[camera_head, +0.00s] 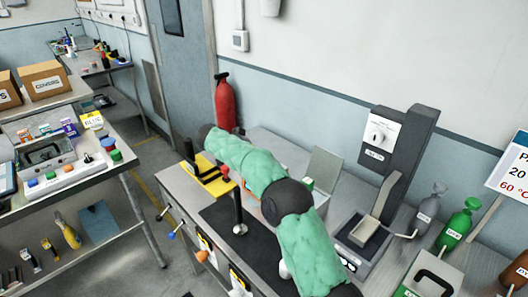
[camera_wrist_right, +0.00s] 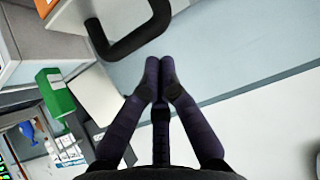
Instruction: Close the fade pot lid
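I cannot tell for certain which vessel is the fade pot. In the head view an upright grey panel (camera_head: 325,170), like a raised lid, stands behind my right arm, and what is below it is largely hidden. In the right wrist view my right gripper (camera_wrist_right: 160,75) has its fingertips together with nothing visible between them. A thick black curved handle (camera_wrist_right: 130,38) on a grey body is just beyond the fingertips; contact is not clear. My green-sleeved right arm crosses the head view, and its gripper cannot be made out there. My left gripper is not in view.
A red fire extinguisher (camera_head: 226,103) stands by the wall. A tall dark stand with a white dial unit (camera_head: 380,135) is right of my arm. A shelf table (camera_head: 80,175) is at left.

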